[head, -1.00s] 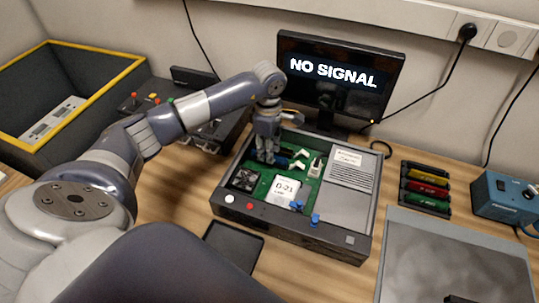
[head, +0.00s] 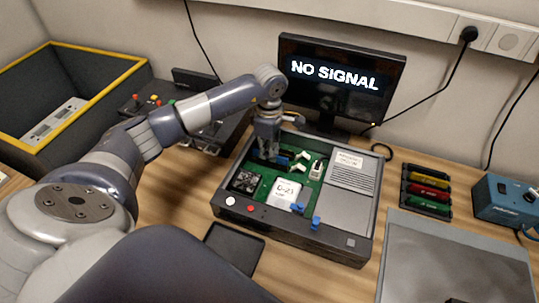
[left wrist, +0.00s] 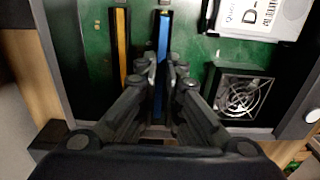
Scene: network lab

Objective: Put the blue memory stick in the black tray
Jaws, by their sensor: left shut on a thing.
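The blue memory stick (left wrist: 162,48) stands on edge in a black slot on the green board, beside a yellow stick (left wrist: 122,45) in a parallel slot. A bit of the blue stick shows in the head view (head: 283,161). My left gripper (head: 268,157) reaches down into the open computer case. In the left wrist view its fingers (left wrist: 160,85) are shut on the blue stick from both sides. The empty flat black tray (head: 236,246) lies on the table in front of the case. My right gripper is out of view.
The open case (head: 300,240) holds a fan (head: 245,181), a white-labelled block (head: 284,194) and blue-capped parts. A monitor (head: 340,85) stands behind it. A rack (head: 427,190) with coloured sticks and a grey mat (head: 450,255) are at right. A yellow-rimmed bin (head: 75,130) is at left.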

